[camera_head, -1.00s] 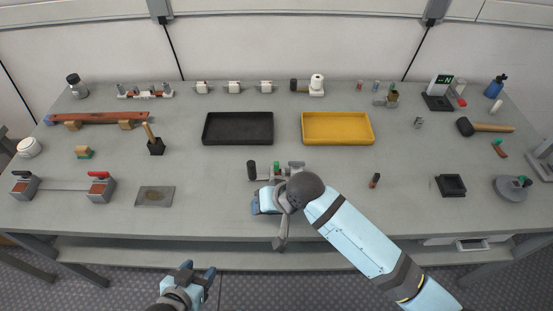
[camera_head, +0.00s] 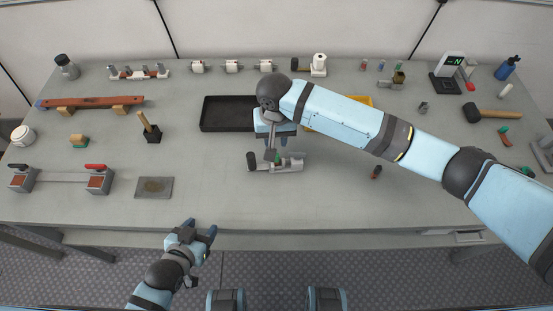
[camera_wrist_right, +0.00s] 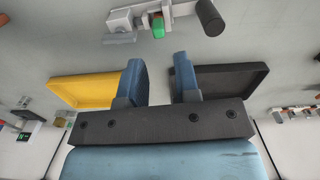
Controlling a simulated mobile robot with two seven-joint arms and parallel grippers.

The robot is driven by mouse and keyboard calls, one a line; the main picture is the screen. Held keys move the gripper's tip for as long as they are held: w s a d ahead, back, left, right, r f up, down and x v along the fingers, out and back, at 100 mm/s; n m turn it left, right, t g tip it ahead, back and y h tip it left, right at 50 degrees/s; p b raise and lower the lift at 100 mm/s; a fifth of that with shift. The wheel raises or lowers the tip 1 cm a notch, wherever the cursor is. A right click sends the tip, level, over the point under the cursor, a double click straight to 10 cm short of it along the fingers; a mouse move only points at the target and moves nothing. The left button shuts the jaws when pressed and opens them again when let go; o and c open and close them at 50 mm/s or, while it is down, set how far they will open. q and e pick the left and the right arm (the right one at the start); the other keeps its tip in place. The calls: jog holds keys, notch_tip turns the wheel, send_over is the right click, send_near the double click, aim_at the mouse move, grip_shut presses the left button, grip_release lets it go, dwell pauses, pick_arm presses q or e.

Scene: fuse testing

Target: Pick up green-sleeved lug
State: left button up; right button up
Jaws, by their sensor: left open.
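A small green-sleeved piece, which looks like the lug (camera_head: 277,158), sits at the grey fixture with a black knob (camera_head: 262,165) in the middle of the bench. In the right wrist view the green sleeve (camera_wrist_right: 158,28) shows with a reddish part beside it, against the fixture. My right gripper (camera_head: 275,141) is just behind the fixture, partly hidden by its own wrist. In the right wrist view its fingers (camera_wrist_right: 157,62) are apart with nothing between them, clear of the green piece. My left gripper (camera_head: 201,227) is open and empty in front of the bench edge.
A black tray (camera_head: 205,115) and a yellow tray (camera_wrist_right: 75,90) lie behind the fixture; my right arm covers most of the yellow one in the head view. A small red-and-dark piece (camera_head: 376,172) stands to the right. The bench front is largely clear.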

aim_at(276, 160)
jog(key=f, duration=0.8)
jog(key=shift+w+d+f, duration=0.15)
jog(key=shift+w+f, duration=0.05)
jog(key=shift+f, duration=0.2)
grip_shut()
